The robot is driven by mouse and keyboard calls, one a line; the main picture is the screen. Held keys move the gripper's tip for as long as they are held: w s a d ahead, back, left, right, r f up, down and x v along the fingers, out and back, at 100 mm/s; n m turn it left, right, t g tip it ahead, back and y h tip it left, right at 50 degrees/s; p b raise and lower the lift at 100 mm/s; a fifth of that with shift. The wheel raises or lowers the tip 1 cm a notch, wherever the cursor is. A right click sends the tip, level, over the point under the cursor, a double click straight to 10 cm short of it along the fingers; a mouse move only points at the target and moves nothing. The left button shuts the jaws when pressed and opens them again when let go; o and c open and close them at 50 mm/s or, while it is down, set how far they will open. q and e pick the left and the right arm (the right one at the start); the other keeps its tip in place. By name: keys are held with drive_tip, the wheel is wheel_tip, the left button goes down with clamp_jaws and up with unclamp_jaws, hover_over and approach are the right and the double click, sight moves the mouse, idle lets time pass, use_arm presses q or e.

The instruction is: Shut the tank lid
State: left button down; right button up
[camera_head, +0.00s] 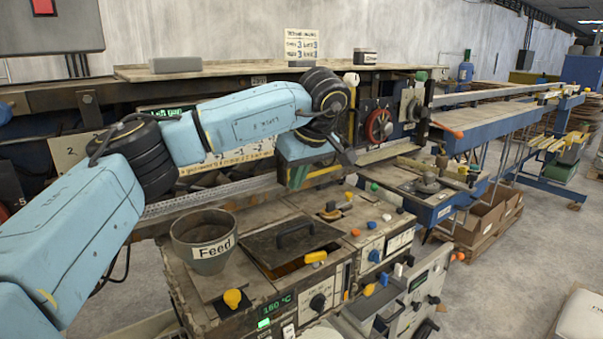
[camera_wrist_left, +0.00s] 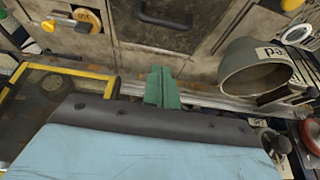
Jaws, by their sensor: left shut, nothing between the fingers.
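The tank lid (camera_head: 272,245) is a dark, worn flat plate with a raised bar handle (camera_head: 296,231). It lies on top of the machine, and a brown opening (camera_head: 290,268) shows along its front edge, so the tank is not fully covered. The lid (camera_wrist_left: 205,28) and its dark handle (camera_wrist_left: 163,17) also show at the top of the left wrist view. My left gripper (camera_head: 296,181) is above and behind the lid, apart from the handle. Its green fingers (camera_wrist_left: 162,88) are shut together and empty. My right gripper is out of view.
The grey Feed hopper (camera_head: 206,243) stands left of the lid. A yellow knob (camera_head: 232,298) and an orange knob (camera_head: 316,256) sit near the tank's front. Control panels with several knobs lie to the right. A long rail (camera_head: 225,190) runs behind.

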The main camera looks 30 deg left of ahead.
use_arm(q)
hover_over(296, 227)
drive_tip(key=a, duration=0.2)
wheel_tip(296, 227, down, 5)
drive_tip(key=shift+d+f, duration=0.35)
drive_tip(key=shift+f, duration=0.3)
drive_tip(key=shift+d+f, duration=0.35)
drive_tip(key=shift+f, duration=0.25)
drive_tip(key=shift+d+f, duration=0.25)
drive_tip(key=shift+f, duration=0.35)
